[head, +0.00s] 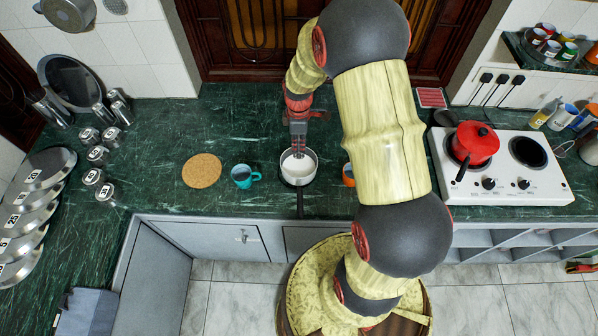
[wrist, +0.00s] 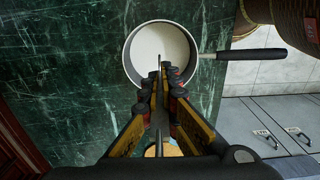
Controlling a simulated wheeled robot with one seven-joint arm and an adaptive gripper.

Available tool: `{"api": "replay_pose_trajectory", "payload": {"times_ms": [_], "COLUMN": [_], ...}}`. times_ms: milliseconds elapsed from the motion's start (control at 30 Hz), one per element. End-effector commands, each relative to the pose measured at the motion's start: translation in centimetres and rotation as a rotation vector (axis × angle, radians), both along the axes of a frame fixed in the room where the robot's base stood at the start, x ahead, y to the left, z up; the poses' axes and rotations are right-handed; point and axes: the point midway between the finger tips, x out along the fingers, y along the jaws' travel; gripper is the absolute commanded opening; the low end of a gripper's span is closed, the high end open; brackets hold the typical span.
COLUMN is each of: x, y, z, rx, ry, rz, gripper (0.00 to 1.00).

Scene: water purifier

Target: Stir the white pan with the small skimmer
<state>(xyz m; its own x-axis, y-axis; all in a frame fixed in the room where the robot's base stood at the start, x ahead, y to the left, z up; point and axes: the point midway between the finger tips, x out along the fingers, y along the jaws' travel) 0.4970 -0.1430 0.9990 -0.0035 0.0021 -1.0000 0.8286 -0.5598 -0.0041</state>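The white pan (head: 299,182) stands on the green marble counter with its dark handle toward the counter's front edge. Pale, whitish contents fill its inside. In the wrist view the pan (wrist: 133,75) is at the top, handle to the right. My gripper (head: 298,148) points down over the pan. In the wrist view its fingers (wrist: 160,92) are close together around a thin grey shaft (wrist: 163,68), which looks like the small skimmer. The shaft's tip shows over the pan's inside; the skimmer's head cannot be made out.
A teal mug (head: 242,176) and a round cork mat (head: 202,171) are left of the pan. An orange mug (head: 348,176) is close on the right, partly behind my arm. A white stove (head: 500,190) with a red pot (head: 475,143) stands further right.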

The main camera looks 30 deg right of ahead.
Motion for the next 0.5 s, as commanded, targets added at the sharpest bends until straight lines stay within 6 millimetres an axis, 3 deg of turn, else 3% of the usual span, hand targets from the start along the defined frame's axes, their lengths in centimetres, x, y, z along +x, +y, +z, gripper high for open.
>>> {"api": "replay_pose_trajectory", "payload": {"times_ms": [300,500], "x": [0.0,0.0], "y": [0.0,0.0], "z": [0.1,1.7], "rx": [0.000,0.000], "ry": [0.000,0.000], "rz": [0.000,0.000], "gripper": [0.00,0.00]}}
